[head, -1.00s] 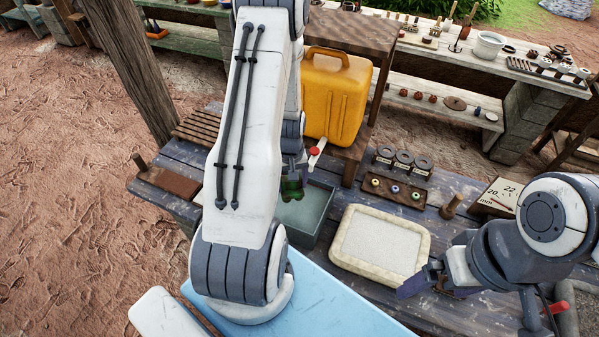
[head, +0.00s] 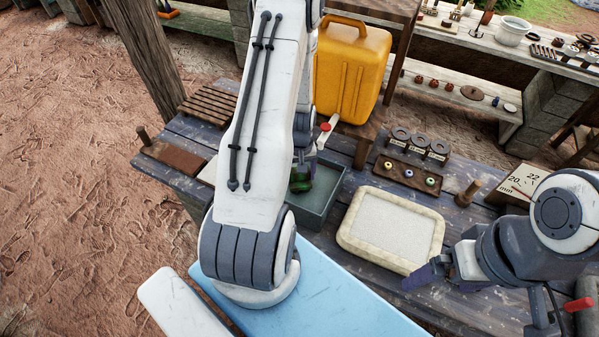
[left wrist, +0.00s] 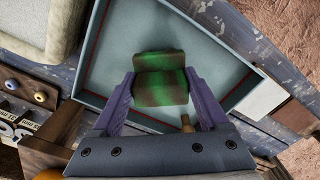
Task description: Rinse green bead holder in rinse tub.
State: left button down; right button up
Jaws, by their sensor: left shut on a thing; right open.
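The green bead holder, streaked with brown, shows between the fingers of my left gripper (left wrist: 161,95) in the left wrist view. The holder (left wrist: 160,75) is over or inside the grey rinse tub (left wrist: 128,30); its exact depth is hard to tell. In the head view the holder (head: 300,184) is a dark green patch below my left gripper, within the outline of the tub (head: 322,217). My left arm hides part of the tub. My right gripper (head: 428,275) is open and empty beside the cream-rimmed tray.
A yellow jerrycan (head: 350,75) with a red-handled tap (head: 325,128) stands behind the tub. The cream-rimmed tray (head: 345,232) lies right of it. A bead rack (head: 412,177) and a wooden peg (head: 467,193) stand farther right. A slatted rack (head: 209,103) lies left.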

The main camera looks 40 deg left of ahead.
pick_arm(q)
jog(key=shift+f+b, duration=1.9)
jog(key=shift+f, duration=0.9)
jog(key=shift+r, duration=0.15)
dwell(1.2)
notch_tip(320, 180, up, 12)
jog(key=p, duration=0.9)
jog(key=shift+p, duration=0.3)
dwell(1.0)
